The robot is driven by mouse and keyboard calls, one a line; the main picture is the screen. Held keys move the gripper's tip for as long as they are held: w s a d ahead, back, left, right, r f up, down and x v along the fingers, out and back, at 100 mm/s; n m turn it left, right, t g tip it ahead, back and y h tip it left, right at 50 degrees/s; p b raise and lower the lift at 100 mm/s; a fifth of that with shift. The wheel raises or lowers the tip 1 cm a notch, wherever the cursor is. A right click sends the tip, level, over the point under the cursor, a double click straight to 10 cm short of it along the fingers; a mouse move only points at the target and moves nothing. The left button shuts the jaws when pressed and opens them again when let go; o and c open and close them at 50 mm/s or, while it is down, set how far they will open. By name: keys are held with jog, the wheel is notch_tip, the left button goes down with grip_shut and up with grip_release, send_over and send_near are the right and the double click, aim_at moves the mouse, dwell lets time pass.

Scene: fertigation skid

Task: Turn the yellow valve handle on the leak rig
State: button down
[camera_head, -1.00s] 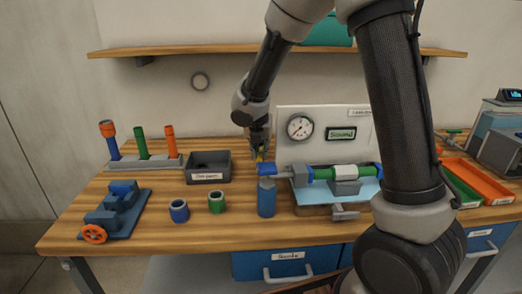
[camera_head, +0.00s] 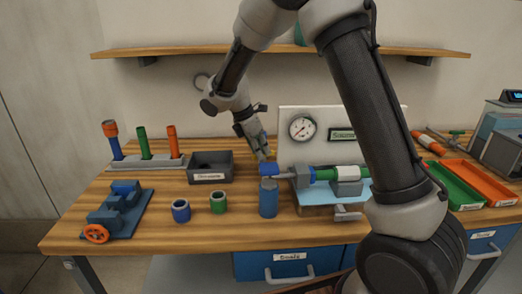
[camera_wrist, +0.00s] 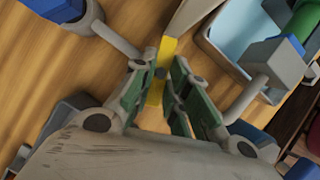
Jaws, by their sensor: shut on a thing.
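The yellow valve handle (camera_wrist: 167,48) is a flat bar between my fingers in the wrist view. In the head view only a small bit of yellow shows at my fingertips. My gripper (camera_wrist: 160,82) has green-padded fingers closed on the handle from both sides; in the head view it (camera_head: 264,154) comes down tilted from the upper left, behind the blue end of the pipe. The leak rig has a white gauge panel (camera_head: 364,115), a pipe with a green section (camera_head: 326,174) and a pale blue tray (camera_head: 308,196). The valve body under the handle is hidden.
A dark open bin (camera_head: 224,171) stands left of my gripper. A blue cylinder (camera_head: 268,203) stands in front. Blue (camera_head: 181,215) and green (camera_head: 218,207) rings and a blue vise (camera_head: 120,212) are to the left. Green (camera_head: 455,186) and orange (camera_head: 482,180) trays are on the right.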

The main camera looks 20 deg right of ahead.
jog(key=shift+w+m+g, duration=0.15)
jog(key=shift+m+g, duration=0.65)
jog(key=shift+m, duration=1.3)
jog(key=shift+f, duration=0.1)
jog(key=c, duration=1.4)
grip_release()
jog(key=v, duration=1.2)
jog(key=shift+w, duration=0.15)
jog(key=shift+d, duration=0.1)
